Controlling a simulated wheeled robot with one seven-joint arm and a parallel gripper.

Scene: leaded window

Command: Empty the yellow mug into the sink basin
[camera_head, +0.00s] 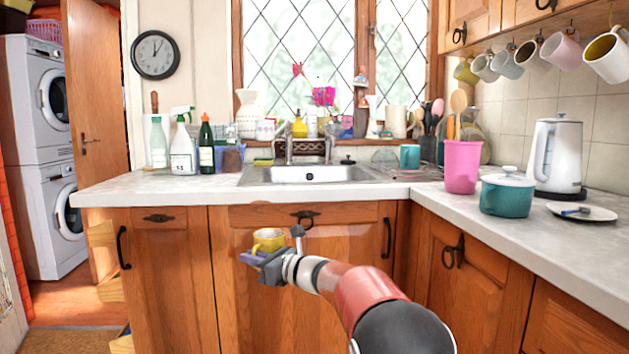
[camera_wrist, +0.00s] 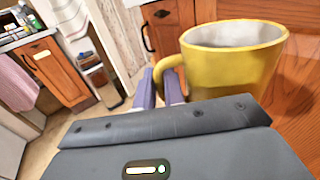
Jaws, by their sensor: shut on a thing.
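The yellow mug (camera_head: 268,239) is held upright by my gripper (camera_head: 258,255) in front of the wooden cabinet doors, below the counter's front edge. In the wrist view the mug (camera_wrist: 232,62) is at the upper right, with a pale inside; its contents cannot be made out. The purple fingers of my gripper (camera_wrist: 160,85) are shut on the mug's handle at its left side. The sink basin (camera_head: 310,174) is set in the counter, farther back and higher than the mug.
A tap (camera_head: 291,145) stands behind the basin. Bottles (camera_head: 182,145) stand left of it; a teal mug (camera_head: 410,157), pink tumbler (camera_head: 462,167), teal pot (camera_head: 507,193) and white kettle (camera_head: 556,155) stand to the right. The counter's front edge (camera_head: 230,202) lies between mug and basin.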

